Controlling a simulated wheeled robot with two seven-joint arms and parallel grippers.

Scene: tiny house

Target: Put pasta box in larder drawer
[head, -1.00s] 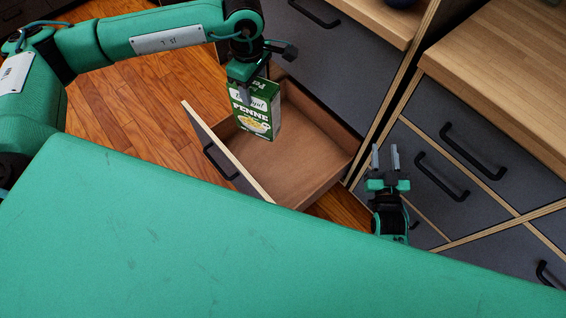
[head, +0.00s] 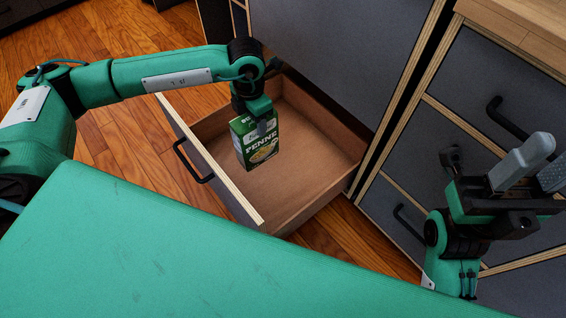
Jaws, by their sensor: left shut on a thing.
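The green and white pasta box (head: 258,143), marked PENNE, hangs upright, slightly tilted, from my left gripper (head: 262,122). The gripper is shut on the top of the box. The box is over the open larder drawer (head: 308,172), in its left part; I cannot tell whether its bottom touches the drawer floor. The rest of the drawer is bare wood and empty. My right gripper (head: 535,165) is at the right, in front of the drawer fronts, with two grey fingers apart and nothing between them.
The open drawer's front panel (head: 208,166) with a black handle faces left. Closed dark drawer fronts (head: 464,122) with black handles stand to the right, under a wooden worktop (head: 525,28). The wooden floor (head: 115,130) is clear to the left.

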